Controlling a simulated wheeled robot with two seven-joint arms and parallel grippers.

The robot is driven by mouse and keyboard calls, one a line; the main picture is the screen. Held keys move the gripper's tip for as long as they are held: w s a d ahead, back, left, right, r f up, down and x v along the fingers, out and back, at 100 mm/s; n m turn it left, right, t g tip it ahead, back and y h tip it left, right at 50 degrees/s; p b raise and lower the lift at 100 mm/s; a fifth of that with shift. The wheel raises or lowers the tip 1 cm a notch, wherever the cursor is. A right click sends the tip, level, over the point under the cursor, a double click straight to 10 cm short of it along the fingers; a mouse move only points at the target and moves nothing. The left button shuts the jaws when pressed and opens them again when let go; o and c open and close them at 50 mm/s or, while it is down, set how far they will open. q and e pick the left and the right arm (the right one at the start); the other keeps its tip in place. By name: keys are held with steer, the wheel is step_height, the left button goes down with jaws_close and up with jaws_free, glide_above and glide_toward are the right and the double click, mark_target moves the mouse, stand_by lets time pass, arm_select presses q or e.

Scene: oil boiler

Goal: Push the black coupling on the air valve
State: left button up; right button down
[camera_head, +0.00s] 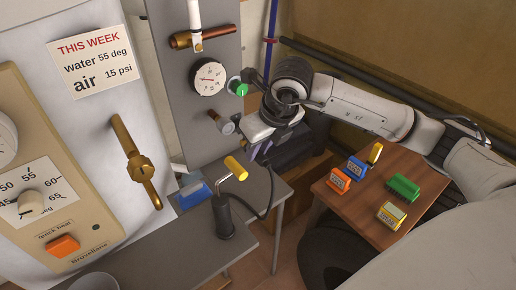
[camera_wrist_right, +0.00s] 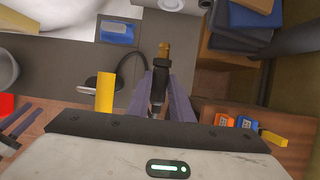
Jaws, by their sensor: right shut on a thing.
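My right gripper (camera_head: 262,150) comes in from the right in the head view. In the wrist view its fingers (camera_wrist_right: 160,92) are shut on the black coupling (camera_wrist_right: 159,78), and a brass-coloured tip shows just beyond it. A thin black hose (camera_head: 270,186) hangs from the gripper to the black pump (camera_head: 227,216) with its yellow handle (camera_head: 236,167). The likely air valve (camera_head: 224,124), a short brass stub with a pale end, sticks out of the grey panel, left of the gripper and apart from it. The fingertips are partly hidden in the head view.
A pressure gauge (camera_head: 209,78) and green knob (camera_head: 237,87) sit above the stub. A blue-and-white box (camera_head: 194,194) lies on the grey bench (camera_head: 150,256). A wooden table (camera_head: 345,209) at right holds several coloured blocks. The boiler (camera_head: 100,125) fills the left.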

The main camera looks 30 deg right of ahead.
steer(key=shift+w+a+b, duration=0.2)
steer(key=shift+w+b, duration=0.25)
steer(key=shift+w, duration=1.95)
steer(key=shift+b, duration=0.55)
steer(key=shift+w+a, duration=0.15)
steer(key=shift+w, duration=1.8)
steer(key=c, duration=1.5)
jaws_free()
steer(key=shift+s, duration=0.1)
